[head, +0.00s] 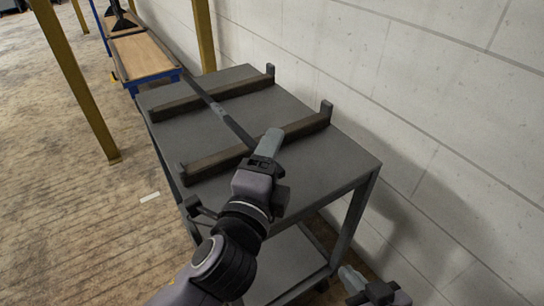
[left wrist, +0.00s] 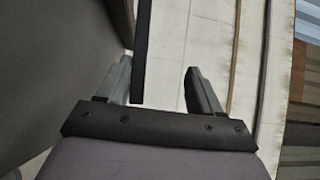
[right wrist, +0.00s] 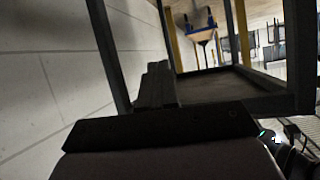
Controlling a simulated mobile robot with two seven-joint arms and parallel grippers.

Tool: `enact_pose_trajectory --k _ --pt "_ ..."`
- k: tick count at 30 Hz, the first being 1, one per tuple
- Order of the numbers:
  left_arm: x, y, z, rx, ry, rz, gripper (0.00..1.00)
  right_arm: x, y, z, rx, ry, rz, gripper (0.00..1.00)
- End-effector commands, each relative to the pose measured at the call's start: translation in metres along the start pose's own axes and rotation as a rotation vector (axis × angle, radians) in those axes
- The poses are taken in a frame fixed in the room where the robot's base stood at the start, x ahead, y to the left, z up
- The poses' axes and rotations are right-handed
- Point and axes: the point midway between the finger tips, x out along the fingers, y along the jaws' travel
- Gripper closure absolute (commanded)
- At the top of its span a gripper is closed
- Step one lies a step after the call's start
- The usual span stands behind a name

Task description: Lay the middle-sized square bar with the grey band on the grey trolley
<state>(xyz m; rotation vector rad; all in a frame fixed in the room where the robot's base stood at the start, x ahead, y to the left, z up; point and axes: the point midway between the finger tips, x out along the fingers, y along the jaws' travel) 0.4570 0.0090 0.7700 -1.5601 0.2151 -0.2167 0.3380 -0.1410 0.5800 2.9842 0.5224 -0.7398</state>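The grey trolley (head: 310,165) stands by the wall with two wooden bearers across its top, the near one (head: 215,163) and the far one (head: 190,101). A long dark bar with a grey band (head: 218,109) lies across the bearers, its far end running back past the trolley. I cannot tell if it touches both. My left gripper (head: 270,143) is over the near bearer at the bar's near end. In the left wrist view its fingers (left wrist: 160,85) are apart, with the bar (left wrist: 141,50) between them, close to the left finger. My right gripper (right wrist: 155,85) is shut and empty, low beside the trolley.
Upright end posts stand on the bearers (head: 326,112). A blue trolley with a wooden top (head: 145,55) stands behind. Yellow posts (head: 85,90) rise at the left and back. The white block wall (head: 430,90) is close on the right. Floor at left is mostly clear.

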Motion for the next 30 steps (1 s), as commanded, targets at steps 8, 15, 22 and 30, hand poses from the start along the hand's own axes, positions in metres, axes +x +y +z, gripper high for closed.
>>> enact_pose_trajectory --k 8,15,22,30 --pt "0.000 -0.029 0.000 -0.001 0.001 -0.002 0.36 -0.012 0.016 0.007 -0.002 -0.058 0.049 1.00" --pt "0.000 -0.048 -0.001 -0.001 0.001 -0.002 0.36 -0.021 0.027 0.020 0.026 -0.109 0.078 1.00" --pt "0.000 -0.066 -0.001 -0.002 0.001 -0.002 0.36 -0.029 0.037 0.024 0.044 -0.142 0.102 1.00" --pt "0.000 -0.086 -0.001 -0.001 0.002 -0.002 0.36 -0.042 0.039 0.022 0.054 -0.171 0.110 1.00"
